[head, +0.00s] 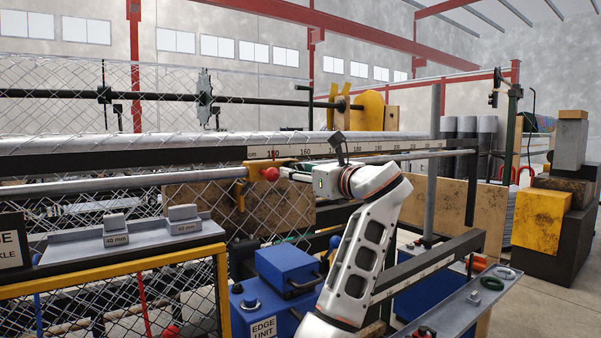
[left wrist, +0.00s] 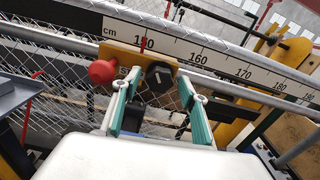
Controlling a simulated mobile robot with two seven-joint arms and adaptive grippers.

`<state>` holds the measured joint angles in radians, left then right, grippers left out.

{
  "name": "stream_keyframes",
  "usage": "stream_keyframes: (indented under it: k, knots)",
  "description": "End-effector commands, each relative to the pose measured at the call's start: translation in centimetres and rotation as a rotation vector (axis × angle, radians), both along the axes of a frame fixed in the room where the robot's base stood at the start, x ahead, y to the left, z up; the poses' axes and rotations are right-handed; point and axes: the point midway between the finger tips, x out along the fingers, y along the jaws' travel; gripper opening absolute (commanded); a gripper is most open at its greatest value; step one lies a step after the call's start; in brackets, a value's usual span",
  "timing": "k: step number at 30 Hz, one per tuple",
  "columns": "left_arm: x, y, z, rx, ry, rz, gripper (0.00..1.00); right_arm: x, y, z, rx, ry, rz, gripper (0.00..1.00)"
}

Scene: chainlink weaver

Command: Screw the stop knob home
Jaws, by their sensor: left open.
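A yellow stop block (head: 252,166) sits on the rail under the cm scale, at about 150. It carries a red ball knob (head: 271,174) and a round black knob with a white line, which shows in the left wrist view (left wrist: 159,76). The red ball (left wrist: 102,72) is left of the black knob there. My left gripper (head: 287,172) is at the block, just right of the red ball. In the left wrist view its green-padded fingers (left wrist: 155,92) are open, one on each side of the black knob, with gaps visible. In the head view the gripper hides the black knob.
The scale bar (head: 340,160) and a metal tube (head: 90,187) run across close to the gripper. Wire mesh (head: 130,205) hangs behind and below. A blue box (head: 288,268) stands below.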

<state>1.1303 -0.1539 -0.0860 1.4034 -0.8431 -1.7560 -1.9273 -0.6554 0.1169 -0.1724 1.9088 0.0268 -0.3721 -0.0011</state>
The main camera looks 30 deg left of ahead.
Motion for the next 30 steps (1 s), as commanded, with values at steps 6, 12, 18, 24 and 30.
stream_keyframes:
  k: [6, 12, 18, 24, 30]
  knots:
    - [-0.9, -2.6, -0.1, -0.001, 0.001, -0.005, 0.43, 0.0, -0.1, 0.0, -0.001, -0.001, 0.001, 0.40]
    - [-2.5, -6.4, -0.1, -0.001, 0.001, -0.005, 0.43, 0.1, -0.1, 0.0, -0.003, -0.002, 0.001, 0.40]
    - [-3.8, -9.5, -0.1, -0.001, 0.002, -0.003, 0.43, 0.1, -0.1, 0.1, -0.002, -0.003, 0.001, 0.40]
    - [-4.5, -10.9, 0.0, 0.000, 0.000, -0.001, 0.43, 0.1, -0.1, 0.1, -0.002, -0.003, 0.001, 0.40]
    - [-4.6, -11.0, 0.0, 0.000, 0.000, 0.000, 0.43, 0.1, -0.1, 0.1, -0.002, -0.003, 0.001, 0.40]
